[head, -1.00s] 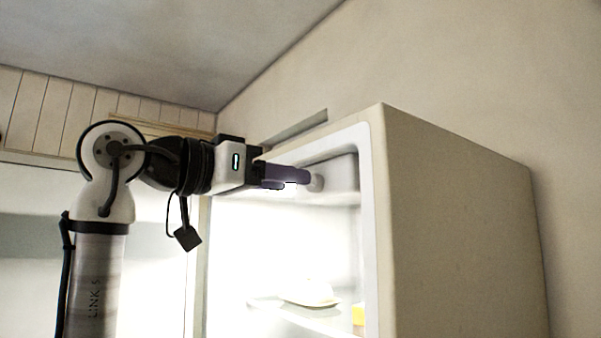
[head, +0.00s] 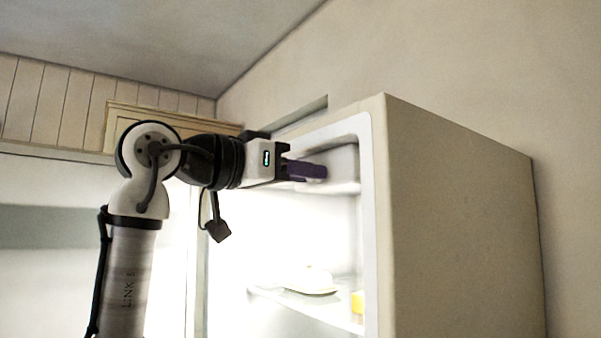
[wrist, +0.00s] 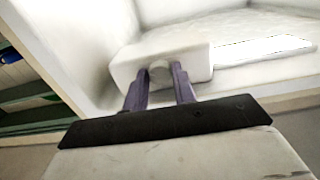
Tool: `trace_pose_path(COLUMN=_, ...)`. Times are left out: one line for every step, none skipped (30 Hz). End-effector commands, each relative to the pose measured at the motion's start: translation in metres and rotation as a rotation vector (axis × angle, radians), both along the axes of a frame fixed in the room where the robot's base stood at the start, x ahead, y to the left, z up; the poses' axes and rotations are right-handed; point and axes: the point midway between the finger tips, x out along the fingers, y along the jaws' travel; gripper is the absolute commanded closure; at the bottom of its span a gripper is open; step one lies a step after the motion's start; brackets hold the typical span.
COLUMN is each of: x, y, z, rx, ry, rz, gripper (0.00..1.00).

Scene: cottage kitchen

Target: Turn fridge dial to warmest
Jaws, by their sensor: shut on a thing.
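The open fridge (head: 455,230) stands at the right in the head view, its lit inside facing left. A pale control box (head: 345,165) is fixed under its ceiling; it also shows in the wrist view (wrist: 195,60). In the wrist view the round whitish dial (wrist: 159,70) sits on the box's front, between my two purple fingers. My gripper (head: 318,171) reaches into the top of the fridge, and in the wrist view my gripper (wrist: 161,75) is shut on the dial. In the head view the fingers hide the dial. No dial markings can be read.
A shelf (head: 335,316) below holds a pale domed item (head: 308,280) and a yellow item (head: 357,302). The fridge's side wall and front rim are close to the right of my gripper. The space below my gripper is clear.

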Motion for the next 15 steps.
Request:
trace_pose_path(x=-0.0001, y=0.0, z=0.0001, rx=-0.001, ry=0.001, rz=0.0, gripper=0.96)
trace_pose_path(x=-0.0001, y=0.0, z=0.0001, rx=-0.001, ry=0.002, rz=0.0, gripper=0.96)
trace_pose_path(x=-0.0002, y=0.0, z=0.0001, rx=-0.003, ry=0.004, rz=0.0, gripper=0.96)
trace_pose_path(x=-0.0002, y=0.0, z=0.0002, rx=-0.005, ry=0.007, rz=0.0, gripper=0.96)
trace_pose_path(x=-0.0002, y=0.0, z=0.0002, rx=-0.008, ry=0.01, rz=-0.001, gripper=0.96)
trace_pose_path(x=-0.0002, y=-0.0001, z=0.0002, rx=-0.013, ry=0.016, rz=-0.001, gripper=0.96)
trace_pose_path(x=-0.0002, y=-0.0002, z=0.0003, rx=-0.018, ry=0.023, rz=-0.001, gripper=0.96)
trace_pose_path(x=-0.0003, y=-0.0002, z=0.0004, rx=-0.024, ry=0.031, rz=-0.001, gripper=0.96)
trace_pose_path(x=-0.0004, y=-0.0003, z=0.0005, rx=-0.034, ry=0.043, rz=-0.002, gripper=0.96)
trace_pose_path(x=-0.0006, y=-0.0004, z=0.0005, rx=-0.041, ry=0.053, rz=-0.002, gripper=0.96)
trace_pose_path(x=-0.0006, y=-0.0004, z=0.0004, rx=-0.051, ry=0.067, rz=-0.003, gripper=0.96)
trace_pose_path(x=-0.0006, y=-0.0004, z=0.0003, rx=-0.063, ry=0.085, rz=-0.002, gripper=0.96)
trace_pose_path(x=-0.0004, y=-0.0004, z=0.0002, rx=-0.075, ry=0.101, rz=-0.002, gripper=0.96)
trace_pose_path(x=-0.0004, y=-0.0005, z=0.0003, rx=-0.087, ry=0.118, rz=-0.002, gripper=0.96)
trace_pose_path(x=-0.0006, y=-0.0007, z=0.0005, rx=-0.106, ry=0.142, rz=-0.003, gripper=0.96)
